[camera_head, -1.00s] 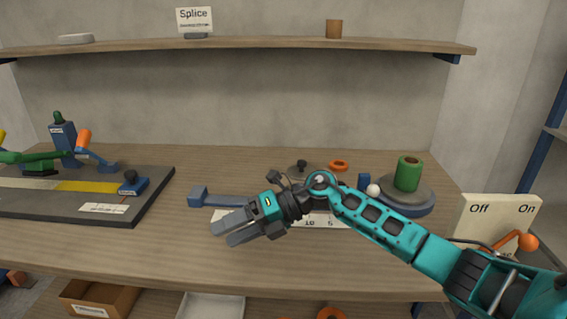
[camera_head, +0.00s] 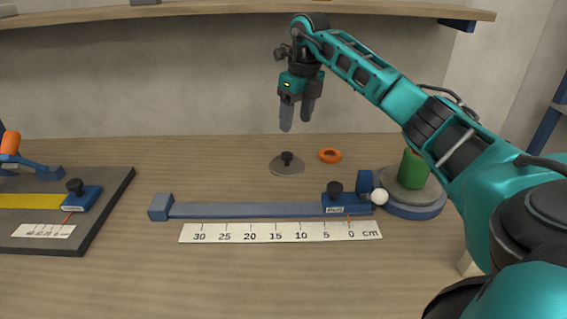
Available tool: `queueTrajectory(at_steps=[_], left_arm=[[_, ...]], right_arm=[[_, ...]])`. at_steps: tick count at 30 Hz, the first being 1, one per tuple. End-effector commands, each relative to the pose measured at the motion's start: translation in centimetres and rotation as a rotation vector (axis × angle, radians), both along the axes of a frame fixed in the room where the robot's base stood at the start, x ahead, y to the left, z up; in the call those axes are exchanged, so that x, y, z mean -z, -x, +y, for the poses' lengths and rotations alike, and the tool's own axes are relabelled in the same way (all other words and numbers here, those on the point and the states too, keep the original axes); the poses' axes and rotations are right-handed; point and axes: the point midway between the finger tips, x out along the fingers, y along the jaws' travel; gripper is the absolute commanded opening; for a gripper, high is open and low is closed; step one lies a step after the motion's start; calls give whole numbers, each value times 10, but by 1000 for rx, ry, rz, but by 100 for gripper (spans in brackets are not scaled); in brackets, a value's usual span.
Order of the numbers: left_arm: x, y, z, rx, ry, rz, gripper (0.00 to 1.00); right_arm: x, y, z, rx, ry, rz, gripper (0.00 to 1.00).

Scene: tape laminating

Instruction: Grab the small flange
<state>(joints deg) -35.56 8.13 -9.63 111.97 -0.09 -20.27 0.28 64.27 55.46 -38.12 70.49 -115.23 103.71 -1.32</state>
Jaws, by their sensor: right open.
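A small grey disc (camera_head: 287,168) with a black knob on top, which looks like the small flange, lies flat on the table behind the ruler. A small orange ring (camera_head: 330,155) lies to its right. My right gripper (camera_head: 297,118) points down in the head view, its two fingers apart with nothing between them. It appears above the grey disc, with a gap between the fingertips and the knob. My left gripper is out of view.
A blue slide bar (camera_head: 245,210) and a white centimetre scale (camera_head: 280,232) lie in front of the disc. A green roll (camera_head: 412,169) stands on a round base at right, partly behind my arm. A dark board (camera_head: 113,200) is at left. A shelf (camera_head: 190,13) runs above.

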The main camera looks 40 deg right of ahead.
Motion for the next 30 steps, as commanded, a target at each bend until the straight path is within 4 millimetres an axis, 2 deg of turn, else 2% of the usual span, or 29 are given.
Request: queueTrajectory(at_steps=[1,6,14,24,30], left_arm=[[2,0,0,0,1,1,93],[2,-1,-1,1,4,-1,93],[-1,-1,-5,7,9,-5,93],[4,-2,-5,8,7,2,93],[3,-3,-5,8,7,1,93]], right_arm=[[14,-1,1,-1,-1,5,63],[41,-6,2,-2,-2,2,63],[57,-10,3,-4,-4,0,63],[101,-23,5,-3,-5,1,63],[102,-23,5,-2,-3,-2,63]])
